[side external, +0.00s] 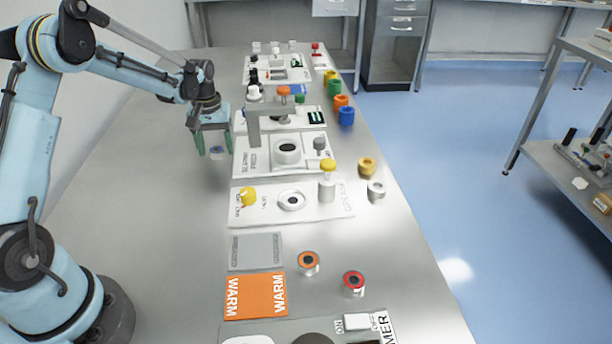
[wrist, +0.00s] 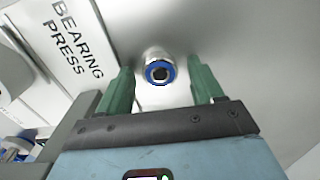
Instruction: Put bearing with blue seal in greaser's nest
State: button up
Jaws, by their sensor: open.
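The bearing with the blue seal (wrist: 160,73) stands on the bare metal table, a silver ring with a blue face. It shows between my gripper's fingertips in the wrist view. In the side view the bearing (side external: 216,150) is small and partly blurred between the green fingers. My gripper (side external: 214,149) is open and points down, with a finger on either side of the bearing; the fingers look apart from it. The white plate that seems to be the greaser (side external: 265,213) has a round nest (side external: 291,200) that looks empty, between a yellow knob and a yellow-capped cylinder.
The bearing press (side external: 250,168) stands right of my gripper; its label is readable in the wrist view (wrist: 77,38). Orange-sealed (side external: 308,263) and red-sealed (side external: 353,284) bearings stand near the front. Several coloured rings line the right edge. The table's left side is clear.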

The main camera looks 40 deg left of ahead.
aim_at(217, 150)
notch_tip(217, 150, up, 12)
jog(key=s+d+r+m+t, duration=0.2)
jog(key=s+d+r, duration=0.1)
jog(key=d, duration=0.3)
jog(key=s+d+r+m+t, duration=0.2)
jog(key=s+d, duration=0.1)
jog(key=d, duration=0.3)
jog(key=s+d+f+m+t, duration=0.2)
jog(key=s+d+f+m, duration=0.1)
jog(key=s+d, duration=0.4)
jog(key=shift+s+m+t, duration=0.4)
jog(key=shift+s+m, duration=0.15)
jog(key=shift+m, duration=0.15)
jog(key=shift+o, duration=0.5)
jog(key=shift+s+d+f, duration=0.35)
jog(key=shift+s+d, duration=0.05)
